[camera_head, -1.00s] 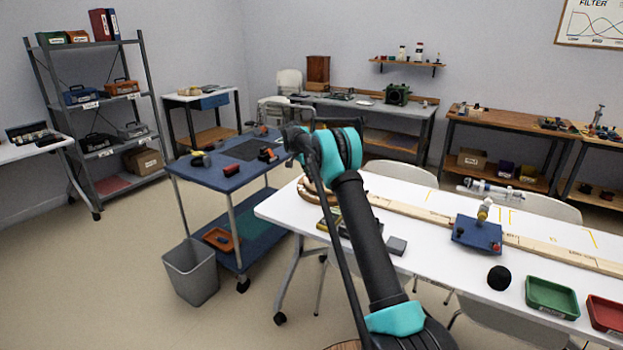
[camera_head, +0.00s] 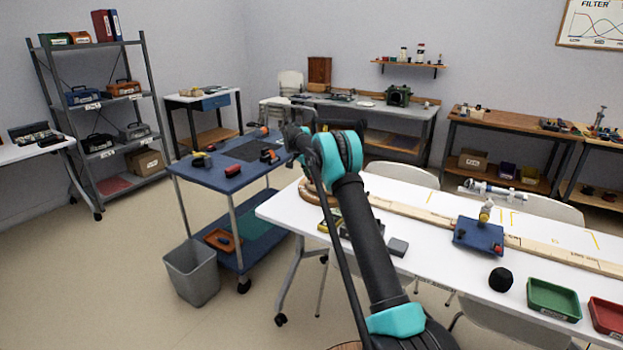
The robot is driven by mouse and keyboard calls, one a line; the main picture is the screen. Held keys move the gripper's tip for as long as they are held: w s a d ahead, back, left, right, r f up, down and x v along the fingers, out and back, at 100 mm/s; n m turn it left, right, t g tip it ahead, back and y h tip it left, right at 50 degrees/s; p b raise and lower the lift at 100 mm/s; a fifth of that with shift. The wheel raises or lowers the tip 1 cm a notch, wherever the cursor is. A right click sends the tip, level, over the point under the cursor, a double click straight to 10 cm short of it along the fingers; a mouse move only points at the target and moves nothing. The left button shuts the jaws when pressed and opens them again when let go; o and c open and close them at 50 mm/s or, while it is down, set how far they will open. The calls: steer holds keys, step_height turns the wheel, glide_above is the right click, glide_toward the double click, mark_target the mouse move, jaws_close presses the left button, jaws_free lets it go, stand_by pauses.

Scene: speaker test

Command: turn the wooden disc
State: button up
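A brown, round-edged wooden surface (camera_head: 346,346) shows as a thin sliver at the bottom edge, beside my arm. I cannot tell whether it is the wooden disc, as most of it is cut off. No other whole wooden disc is clear in view. A curved wooden piece (camera_head: 313,192) lies at the left end of the white table, partly hidden by my arm. My black and teal arm rises from the bottom centre to a bend above the table's left end. My gripper is not visible, so its opening and any contact cannot be seen.
The white table (camera_head: 428,264) holds a blue block-like fixture (camera_head: 478,236), a black round object (camera_head: 500,280), a green tray (camera_head: 553,299) and a red tray (camera_head: 608,316). A blue trolley (camera_head: 208,178) and grey bin (camera_head: 192,272) stand left. The floor at lower left is clear.

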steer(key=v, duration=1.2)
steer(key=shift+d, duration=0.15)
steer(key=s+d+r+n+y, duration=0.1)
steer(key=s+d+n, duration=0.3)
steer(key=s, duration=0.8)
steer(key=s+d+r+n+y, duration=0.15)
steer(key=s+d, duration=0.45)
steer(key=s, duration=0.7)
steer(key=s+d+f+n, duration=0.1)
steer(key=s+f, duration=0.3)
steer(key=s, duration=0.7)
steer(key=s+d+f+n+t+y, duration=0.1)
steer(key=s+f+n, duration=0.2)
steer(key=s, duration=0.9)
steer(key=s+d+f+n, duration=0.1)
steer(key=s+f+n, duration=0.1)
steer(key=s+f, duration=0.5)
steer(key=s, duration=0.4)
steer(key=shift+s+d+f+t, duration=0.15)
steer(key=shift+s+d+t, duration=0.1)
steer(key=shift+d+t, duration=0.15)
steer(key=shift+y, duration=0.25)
